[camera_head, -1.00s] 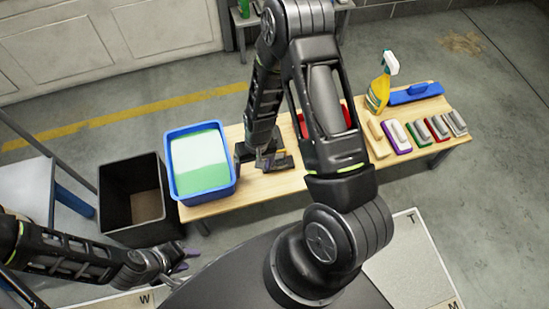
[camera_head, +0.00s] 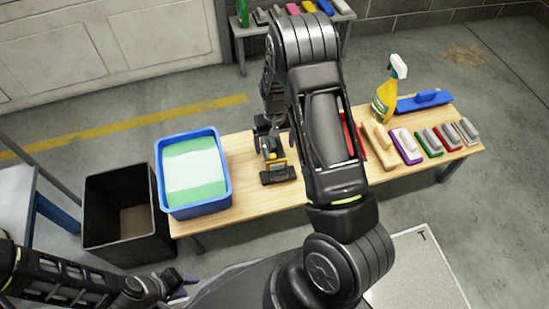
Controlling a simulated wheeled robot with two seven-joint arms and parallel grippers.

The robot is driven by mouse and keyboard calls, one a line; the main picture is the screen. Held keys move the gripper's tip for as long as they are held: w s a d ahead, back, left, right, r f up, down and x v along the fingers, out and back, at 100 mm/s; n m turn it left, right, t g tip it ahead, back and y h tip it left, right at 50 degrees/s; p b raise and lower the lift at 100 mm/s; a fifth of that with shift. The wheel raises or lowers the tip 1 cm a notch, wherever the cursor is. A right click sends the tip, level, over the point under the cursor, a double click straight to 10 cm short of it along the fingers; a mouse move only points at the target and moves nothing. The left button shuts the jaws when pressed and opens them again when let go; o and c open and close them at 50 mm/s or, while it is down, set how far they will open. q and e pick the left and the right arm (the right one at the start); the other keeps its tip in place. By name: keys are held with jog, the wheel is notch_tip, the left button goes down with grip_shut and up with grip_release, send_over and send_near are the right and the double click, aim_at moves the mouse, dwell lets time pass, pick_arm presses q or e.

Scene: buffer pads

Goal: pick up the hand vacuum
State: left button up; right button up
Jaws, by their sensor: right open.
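The hand vacuum (camera_head: 278,174) looks to be the small dark tool with yellow parts on the wooden table, right of the blue tub. My right arm reaches over the table, and my right gripper (camera_head: 268,128) is open at the tool's far end. The gripper and wrist hide part of the tool, and I cannot tell whether they touch.
A black bin (camera_head: 98,215) stands left of the table (camera_head: 238,148). A red item (camera_head: 352,135) is partly hidden by my arm.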

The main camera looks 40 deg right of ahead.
aim_at(274, 152)
jog(key=shift+f+b, duration=0.85)
jog(key=shift+f, duration=1.85)
jog(key=shift+c, duration=0.4)
jog(key=shift+r, duration=0.1)
grip_shut()
